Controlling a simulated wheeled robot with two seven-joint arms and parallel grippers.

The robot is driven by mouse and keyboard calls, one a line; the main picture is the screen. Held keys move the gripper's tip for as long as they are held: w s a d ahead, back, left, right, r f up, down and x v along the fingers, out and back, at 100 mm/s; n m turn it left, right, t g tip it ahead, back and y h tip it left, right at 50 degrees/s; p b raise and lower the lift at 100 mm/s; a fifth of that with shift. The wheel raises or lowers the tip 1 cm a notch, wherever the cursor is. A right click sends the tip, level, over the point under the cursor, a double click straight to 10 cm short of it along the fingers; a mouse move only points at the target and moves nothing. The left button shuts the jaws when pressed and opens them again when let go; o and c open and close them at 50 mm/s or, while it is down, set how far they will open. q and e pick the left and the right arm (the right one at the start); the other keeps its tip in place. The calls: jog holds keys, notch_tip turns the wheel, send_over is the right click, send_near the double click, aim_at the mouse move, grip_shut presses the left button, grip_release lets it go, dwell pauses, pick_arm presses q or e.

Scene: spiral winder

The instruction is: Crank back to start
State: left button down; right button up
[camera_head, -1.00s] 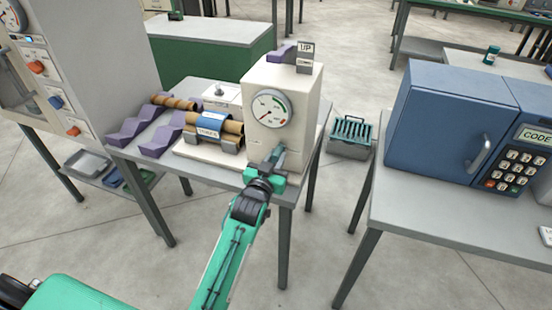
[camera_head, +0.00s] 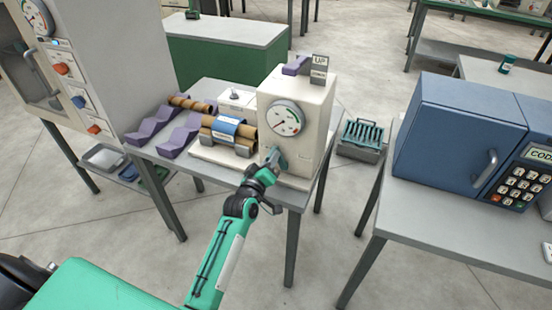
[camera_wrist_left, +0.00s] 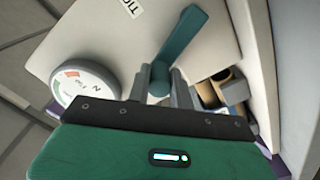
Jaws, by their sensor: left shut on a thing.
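The winder is a cream box (camera_head: 308,108) with a round dial (camera_head: 286,118) on its front, standing on a grey table. A teal crank (camera_head: 281,158) sits low on that front, below the dial. My left gripper (camera_head: 270,168) is shut on the crank's handle. In the left wrist view the crank arm (camera_wrist_left: 183,40) runs up from the handle knob (camera_wrist_left: 160,80) between my fingers (camera_wrist_left: 163,88). The dial (camera_wrist_left: 88,86) also shows there at left. Brown rolls with a blue label band (camera_head: 229,126) lie beside the box. My right gripper is out of view.
Purple stepped stands (camera_head: 182,135) hold a brown roll left of the winder. A tall grey cabinet (camera_head: 115,60) stands at far left. A blue keypad cabinet (camera_head: 455,135) is on a table at right. A crate (camera_head: 360,138) sits between the tables.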

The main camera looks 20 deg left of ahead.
pick_arm(q)
jog(key=shift+a+f+n, duration=0.25)
jog(key=shift+a+n, duration=0.3)
jog(key=shift+n, duration=0.35)
jog(key=shift+a+f+n+b, duration=0.2)
jog(key=shift+a+f+n, duration=0.3)
jog(key=shift+n, duration=0.75)
jog(key=shift+a+f+n+b, duration=0.2)
jog(key=shift+a+f+n, duration=0.3)
jog(key=shift+n, duration=0.8)
jog(key=shift+a+f+n+b, duration=0.25)
jog(key=shift+f+n, duration=0.4)
jog(key=shift+n, duration=0.6)
jog(key=shift+a, duration=0.1)
jog(key=c, duration=1.2)
grip_release()
jog(key=shift+w, duration=0.1)
jog(key=shift+c, duration=0.2)
jog(key=shift+f, duration=0.1)
